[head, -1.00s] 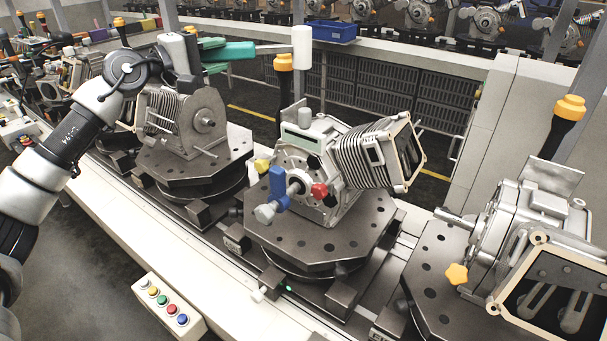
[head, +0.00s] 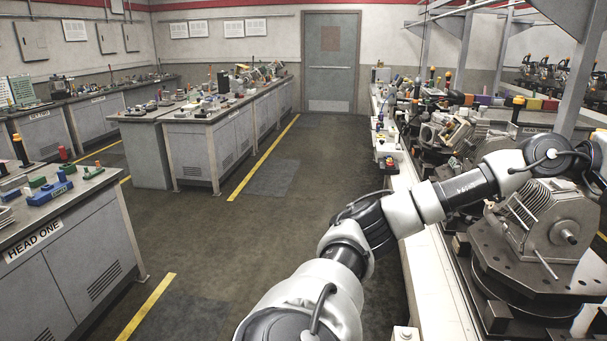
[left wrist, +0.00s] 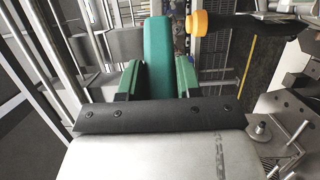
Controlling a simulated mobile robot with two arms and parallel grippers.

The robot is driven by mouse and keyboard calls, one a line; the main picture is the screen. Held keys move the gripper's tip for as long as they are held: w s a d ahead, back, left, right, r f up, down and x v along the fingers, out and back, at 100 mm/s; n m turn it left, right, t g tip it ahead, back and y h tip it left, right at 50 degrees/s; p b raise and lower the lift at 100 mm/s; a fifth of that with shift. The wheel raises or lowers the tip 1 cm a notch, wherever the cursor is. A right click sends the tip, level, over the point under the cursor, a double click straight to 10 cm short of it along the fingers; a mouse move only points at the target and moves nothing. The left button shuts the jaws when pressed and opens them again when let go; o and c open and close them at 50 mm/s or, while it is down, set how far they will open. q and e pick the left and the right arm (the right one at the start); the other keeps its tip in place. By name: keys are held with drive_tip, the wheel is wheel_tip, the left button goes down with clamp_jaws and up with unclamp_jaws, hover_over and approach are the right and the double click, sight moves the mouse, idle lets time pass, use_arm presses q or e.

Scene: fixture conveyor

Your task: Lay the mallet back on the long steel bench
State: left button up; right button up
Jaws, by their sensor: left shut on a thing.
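My left gripper (left wrist: 158,76) shows in the left wrist view, shut on the green handle of the mallet (left wrist: 158,45). The mallet's head is hidden in that view. In the head view my left arm reaches to the right edge, and its gripper and the mallet are out of the picture. Grey metal benches stand at the left: a near one labelled HEAD ONE (head: 75,265), a middle one (head: 197,152) and one along the back wall (head: 93,121). I cannot tell which is the long steel bench. My right gripper is not in view.
A conveyor line with a white ledge (head: 428,270) runs along the right, carrying a finned grey housing (head: 548,215) under my left arm. Small parts crowd the bench tops. The floor aisle (head: 240,225) between benches and conveyor is clear. A grey door (head: 331,62) is at the back.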

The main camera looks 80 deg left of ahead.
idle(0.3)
use_arm(q)
drive_tip(key=s+d+r+p, duration=0.2)
drive_tip(key=s+r+p, duration=0.3)
drive_tip(key=r, duration=0.4)
drive_tip(key=shift+s+d, duration=0.25)
drive_tip(key=shift+d, duration=0.1)
idle(0.6)
drive_tip(key=s+d+f+m+g+h+b, duration=0.1)
drive_tip(key=d+f, duration=0.5)
drive_tip(key=f, duration=0.5)
drive_tip(key=s+d+f+m+g+h+b, duration=0.1)
drive_tip(key=d+f+h, duration=0.1)
drive_tip(key=d+f, duration=0.6)
drive_tip(key=s+a+f+n+t+y+b, duration=0.1)
drive_tip(key=s+f+y, duration=0.1)
drive_tip(key=s+f, duration=0.5)
drive_tip(key=s+a+f+n+t+y+b, duration=0.1)
drive_tip(key=s+f, duration=0.6)
drive_tip(key=f, duration=0.7)
drive_tip(key=shift+s+a+n+t+y+b, duration=0.3)
drive_tip(key=shift+n+t+y+b, duration=0.35)
drive_tip(key=shift+y, duration=0.35)
